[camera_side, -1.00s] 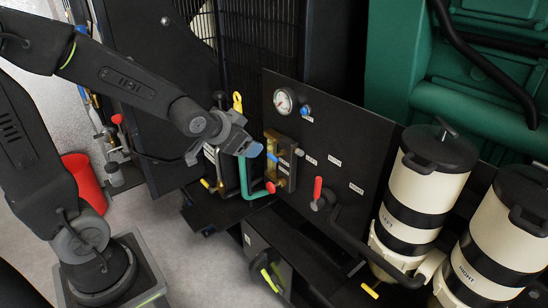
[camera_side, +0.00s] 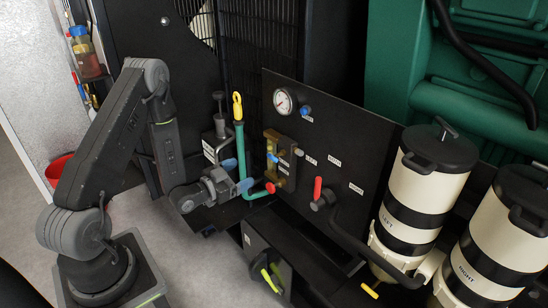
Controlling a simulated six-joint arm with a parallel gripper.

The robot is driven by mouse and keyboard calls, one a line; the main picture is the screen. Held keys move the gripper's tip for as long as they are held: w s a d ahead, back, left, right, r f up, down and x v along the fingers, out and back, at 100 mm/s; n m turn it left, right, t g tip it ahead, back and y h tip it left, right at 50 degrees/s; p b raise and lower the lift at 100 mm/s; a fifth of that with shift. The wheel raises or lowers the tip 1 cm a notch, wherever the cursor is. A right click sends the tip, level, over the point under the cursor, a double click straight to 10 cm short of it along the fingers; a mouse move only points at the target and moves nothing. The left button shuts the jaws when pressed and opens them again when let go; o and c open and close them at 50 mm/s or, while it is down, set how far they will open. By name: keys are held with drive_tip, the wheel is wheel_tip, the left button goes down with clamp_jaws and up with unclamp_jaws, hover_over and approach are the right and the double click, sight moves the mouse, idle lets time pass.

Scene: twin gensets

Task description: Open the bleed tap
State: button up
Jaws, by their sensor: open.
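My gripper (camera_side: 238,175) is open, with its two blue fingertips apart and empty, low and left of the black panel (camera_side: 345,150). It is close to the upright green tube (camera_side: 240,140); I cannot tell whether they touch. A brass block (camera_side: 275,146) on the panel carries a blue knob (camera_side: 272,157), a grey knob (camera_side: 298,152) and a red knob (camera_side: 270,188). A red-handled lever (camera_side: 317,188) stands upright on a black pipe to the right.
A round gauge (camera_side: 283,101) and a second blue knob (camera_side: 305,111) sit high on the panel. Two cream-and-black canisters (camera_side: 415,195) stand at the right. A red bucket (camera_side: 58,168) stands behind my arm.

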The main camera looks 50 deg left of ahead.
sight(274, 157)
drive_tip(key=w, duration=1.3)
drive_tip(key=shift+w, duration=0.2)
drive_tip(key=shift+c, duration=0.2)
drive_tip(key=c, duration=0.7)
